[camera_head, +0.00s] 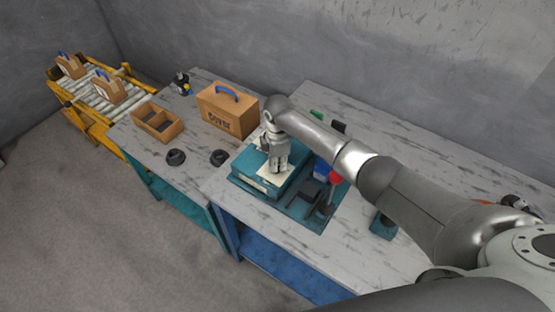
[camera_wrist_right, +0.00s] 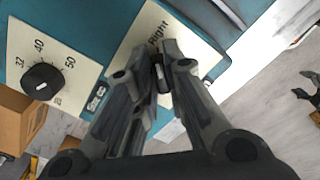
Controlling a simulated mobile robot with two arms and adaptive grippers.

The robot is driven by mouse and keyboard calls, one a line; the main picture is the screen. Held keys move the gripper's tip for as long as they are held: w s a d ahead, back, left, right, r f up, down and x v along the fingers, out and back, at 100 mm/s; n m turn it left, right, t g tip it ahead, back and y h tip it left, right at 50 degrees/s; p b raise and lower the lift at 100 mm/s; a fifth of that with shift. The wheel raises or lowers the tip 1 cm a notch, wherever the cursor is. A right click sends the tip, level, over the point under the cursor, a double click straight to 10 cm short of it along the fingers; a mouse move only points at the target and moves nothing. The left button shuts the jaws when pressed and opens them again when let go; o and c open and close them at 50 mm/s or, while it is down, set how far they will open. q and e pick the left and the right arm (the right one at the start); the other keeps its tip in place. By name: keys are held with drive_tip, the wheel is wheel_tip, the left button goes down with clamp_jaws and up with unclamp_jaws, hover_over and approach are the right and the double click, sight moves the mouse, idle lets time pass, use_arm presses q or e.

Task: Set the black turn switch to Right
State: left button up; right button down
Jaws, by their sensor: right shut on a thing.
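The black turn switch (camera_wrist_right: 162,78) sits on a cream plate of the teal control box (camera_head: 242,184). In the right wrist view the word "Right" is printed on the plate beyond the switch. My right gripper (camera_head: 277,170) reaches down onto the box from above. In the right wrist view its fingertips (camera_wrist_right: 162,62) are shut on the switch, which shows partly between them with a pale mark. Much of the switch is hidden by the fingers, so its exact setting is hard to tell. My left gripper is not in view.
A black dial (camera_wrist_right: 42,81) with numbers sits on another plate beside the switch. Right of the box stand a red part (camera_head: 336,178) and a press-like fixture. A cardboard case (camera_head: 228,112), an open divided box (camera_head: 158,122) and black round parts (camera_head: 176,157) stand on the left table.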

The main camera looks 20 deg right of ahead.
drive_tip(key=shift+m, duration=0.3)
drive_tip(key=shift+d, duration=0.1)
drive_tip(key=c, duration=1.5)
unclamp_jaws()
wheel_tip(320, 180, up, 12)
drive_tip(key=shift+f, duration=0.1)
